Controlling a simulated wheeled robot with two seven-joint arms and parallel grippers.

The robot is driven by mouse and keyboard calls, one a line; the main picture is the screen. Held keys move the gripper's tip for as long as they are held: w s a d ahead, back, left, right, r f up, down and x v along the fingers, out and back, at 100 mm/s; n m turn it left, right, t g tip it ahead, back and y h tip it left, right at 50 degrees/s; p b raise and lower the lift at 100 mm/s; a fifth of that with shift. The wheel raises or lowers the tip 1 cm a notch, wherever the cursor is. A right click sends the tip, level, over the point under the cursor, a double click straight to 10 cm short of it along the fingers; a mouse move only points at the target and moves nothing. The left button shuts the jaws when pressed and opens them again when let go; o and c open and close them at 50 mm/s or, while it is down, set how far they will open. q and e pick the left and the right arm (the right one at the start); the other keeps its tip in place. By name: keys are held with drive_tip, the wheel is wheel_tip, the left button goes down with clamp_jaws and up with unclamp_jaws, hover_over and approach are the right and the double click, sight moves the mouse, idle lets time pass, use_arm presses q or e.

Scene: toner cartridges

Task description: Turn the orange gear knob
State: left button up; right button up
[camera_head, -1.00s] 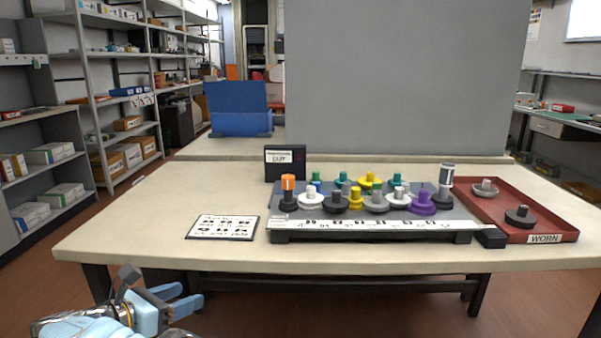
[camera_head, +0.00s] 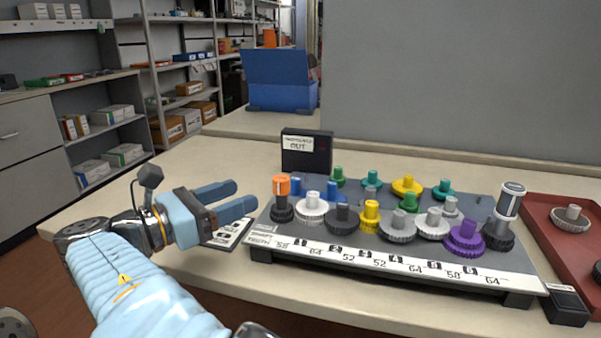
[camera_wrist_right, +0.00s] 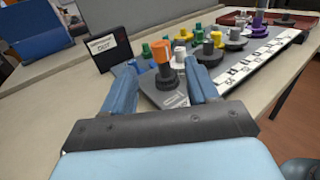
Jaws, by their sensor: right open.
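The orange gear knob (camera_head: 282,186) sits upright on a dark gear at the left end of the grey gear board (camera_head: 330,240). My right gripper (camera_head: 245,195) is open and empty, just left of the knob, with its blue fingers pointing toward it. In the right wrist view the orange knob (camera_wrist_right: 162,52) stands ahead, between the lines of the two open fingers (camera_wrist_right: 162,88). I see no contact with the knob. My left gripper is not in view.
The board carries several other gears, including a purple one (camera_head: 466,238) and a tall grey-topped post (camera_head: 506,205). A black box (camera_head: 306,153) stands behind the knob. A printed card (camera_head: 228,234) lies partly under my gripper. A red tray (camera_head: 560,250) is at right.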

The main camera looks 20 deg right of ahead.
sight(288, 177)
drive_tip(key=x, duration=1.2)
drive_tip(key=shift+d, duration=0.15)
drive_tip(key=c, duration=0.9)
drive_tip(key=shift+c, duration=0.2)
drive_tip(key=shift+w+n+t, duration=0.1)
drive_tip(key=shift+n+t, duration=0.3)
drive_tip(key=shift+t, duration=0.1)
